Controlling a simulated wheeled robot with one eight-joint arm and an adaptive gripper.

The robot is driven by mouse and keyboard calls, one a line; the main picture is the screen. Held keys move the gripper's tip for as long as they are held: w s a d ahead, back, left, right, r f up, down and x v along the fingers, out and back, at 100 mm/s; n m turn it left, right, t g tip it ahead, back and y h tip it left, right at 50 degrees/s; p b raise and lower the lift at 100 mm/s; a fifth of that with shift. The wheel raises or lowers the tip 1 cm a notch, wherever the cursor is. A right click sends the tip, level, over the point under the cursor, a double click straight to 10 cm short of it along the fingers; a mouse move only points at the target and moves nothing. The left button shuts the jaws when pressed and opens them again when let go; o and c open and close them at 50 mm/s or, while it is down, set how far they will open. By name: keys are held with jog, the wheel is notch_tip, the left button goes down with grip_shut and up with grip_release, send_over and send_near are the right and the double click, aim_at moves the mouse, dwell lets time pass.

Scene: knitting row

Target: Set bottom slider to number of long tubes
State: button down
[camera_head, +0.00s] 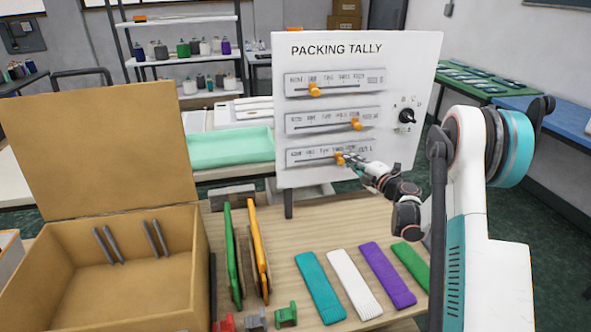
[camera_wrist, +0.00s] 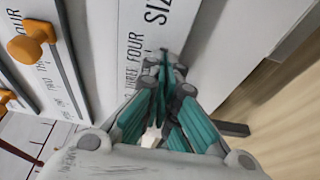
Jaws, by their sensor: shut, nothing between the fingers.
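The white PACKING TALLY board (camera_head: 425,75) carries three stacked sliders. The bottom slider's orange knob (camera_head: 340,159) sits around the middle to right of its track, near the label that seems to read THREE. My gripper (camera_head: 352,160) is shut, its tips at the right side of that knob; I cannot tell if they touch. In the wrist view the shut fingers (camera_wrist: 165,60) lie over the bottom slider's row and hide its knob. An open cardboard box (camera_head: 30,290) holds several slim grey tubes (camera_head: 107,246) leaning on its back wall.
The middle knob (camera_head: 356,124) is far right on its track, the top knob (camera_head: 314,90) left. A black switch (camera_head: 407,116) is on the board's right. Green and yellow panels (camera_head: 259,250) stand on the table, with folded knit pieces (camera_head: 320,287) to their right.

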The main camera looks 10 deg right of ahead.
jog(key=shift+s+a+b, duration=0.15)
jog(key=shift+a+b, duration=0.3)
jog(key=shift+a, duration=3.2)
jog(key=shift+s+a+b, duration=0.1)
jog(key=shift+a+b, duration=0.3)
jog(key=shift+a, duration=3.25)
jog(key=shift+d, duration=0.7)
send_near(309, 160)
jog(key=shift+s+a, duration=0.8)
jog(key=shift+s, duration=0.25)
